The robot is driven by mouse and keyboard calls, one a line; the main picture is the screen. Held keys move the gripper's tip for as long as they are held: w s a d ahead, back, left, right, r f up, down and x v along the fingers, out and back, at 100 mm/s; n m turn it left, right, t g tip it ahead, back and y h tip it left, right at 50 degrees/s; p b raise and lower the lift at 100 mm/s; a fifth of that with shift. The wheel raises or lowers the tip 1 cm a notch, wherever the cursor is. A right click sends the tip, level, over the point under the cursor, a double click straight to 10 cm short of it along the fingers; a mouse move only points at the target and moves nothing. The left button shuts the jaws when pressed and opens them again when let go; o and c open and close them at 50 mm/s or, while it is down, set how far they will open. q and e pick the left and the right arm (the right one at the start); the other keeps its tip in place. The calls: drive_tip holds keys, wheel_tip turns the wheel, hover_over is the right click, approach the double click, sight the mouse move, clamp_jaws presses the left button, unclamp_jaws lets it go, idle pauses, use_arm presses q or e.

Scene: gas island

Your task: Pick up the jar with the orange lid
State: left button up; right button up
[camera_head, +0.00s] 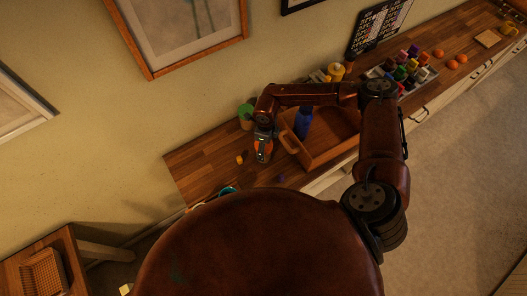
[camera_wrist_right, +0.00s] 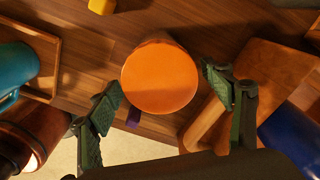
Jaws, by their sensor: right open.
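The jar with the orange lid stands on the wooden counter; in the right wrist view its round orange lid (camera_wrist_right: 160,78) faces the camera. In the head view the jar (camera_head: 264,155) shows just below my right gripper (camera_head: 263,132). My right gripper is open. In the right wrist view its two dark green fingers lie to the left and right of the lid, with visible gaps. The lid hides most of the jar's body. I cannot tell the height of the fingertips relative to the lid. My left gripper is not in view.
A wooden carrier (camera_head: 320,153) with a blue bottle (camera_head: 303,122) stands close to the right of the jar. A yellow cube (camera_head: 239,159), a teal mug (camera_wrist_right: 14,70) and a small purple piece (camera_wrist_right: 133,118) lie around it. A green container (camera_head: 245,113) stands behind, near the wall.

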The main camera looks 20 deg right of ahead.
drive_tip(key=f, duration=0.1)
drive_tip(key=f+p, duration=0.1)
drive_tip(key=f, duration=0.2)
drive_tip(key=shift+w+a+f+p, duration=0.2)
drive_tip(key=shift+w+a+p, duration=0.1)
drive_tip(key=shift+w+p, duration=0.1)
drive_tip(key=shift+f, duration=0.35)
drive_tip(key=c, duration=1.6)
